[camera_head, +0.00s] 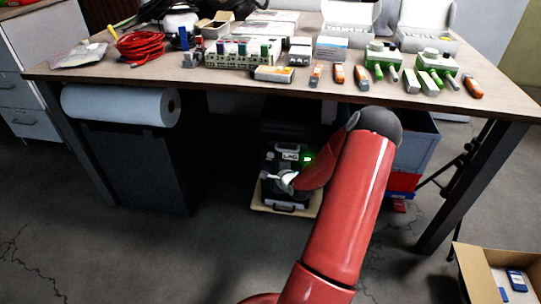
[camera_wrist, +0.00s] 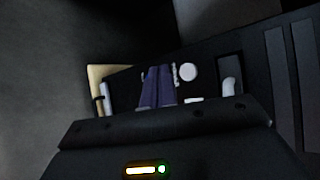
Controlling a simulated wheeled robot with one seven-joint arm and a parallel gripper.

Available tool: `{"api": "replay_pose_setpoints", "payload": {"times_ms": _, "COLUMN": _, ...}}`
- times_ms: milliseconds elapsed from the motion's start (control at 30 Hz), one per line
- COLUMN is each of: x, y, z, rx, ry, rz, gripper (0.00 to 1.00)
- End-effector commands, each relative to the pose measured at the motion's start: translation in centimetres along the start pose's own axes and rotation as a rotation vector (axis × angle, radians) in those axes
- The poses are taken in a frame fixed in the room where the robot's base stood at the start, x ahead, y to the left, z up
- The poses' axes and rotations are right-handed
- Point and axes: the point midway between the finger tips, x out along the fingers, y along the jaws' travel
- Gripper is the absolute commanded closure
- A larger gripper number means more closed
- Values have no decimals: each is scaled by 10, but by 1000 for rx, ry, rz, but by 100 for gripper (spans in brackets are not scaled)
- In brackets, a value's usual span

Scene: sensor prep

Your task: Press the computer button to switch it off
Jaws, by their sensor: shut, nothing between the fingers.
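The computer (camera_head: 290,134) is a black box standing under the table, with a pale label and a silver handle on its front. My gripper (camera_head: 266,176) is at the computer's front, below the label. In the wrist view, the shut fingers (camera_wrist: 157,86) point at the computer's dark front panel (camera_wrist: 212,75). A round white button (camera_wrist: 189,72) lies just right of the fingertips. They appear beside it, and I cannot tell whether they touch the panel. A green glow shows by my wrist in the head view. My arm hides the computer's right side.
The computer stands on a wooden board (camera_head: 258,209). The table (camera_head: 220,82) above carries sensors, cables and boxes. A paper roll (camera_head: 121,105) hangs at left above a dark bin (camera_head: 145,165). Blue and red crates (camera_head: 415,150) stand at right. An open carton (camera_head: 475,275) is at lower right.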

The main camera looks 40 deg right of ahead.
Motion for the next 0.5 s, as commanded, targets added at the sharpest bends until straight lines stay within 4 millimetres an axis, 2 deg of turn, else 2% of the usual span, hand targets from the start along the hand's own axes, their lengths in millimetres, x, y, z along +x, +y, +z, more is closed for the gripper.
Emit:
{"api": "replay_pose_setpoints", "payload": {"times_ms": 233, "x": -25, "y": 20, "z": 20, "rx": 2, "ry": -1, "rz": 0, "gripper": 100}}
{"api": "replay_pose_setpoints", "payload": {"times_ms": 500, "x": -28, "y": 21, "z": 24, "rx": 0, "ry": 0, "rz": 1, "gripper": 100}}
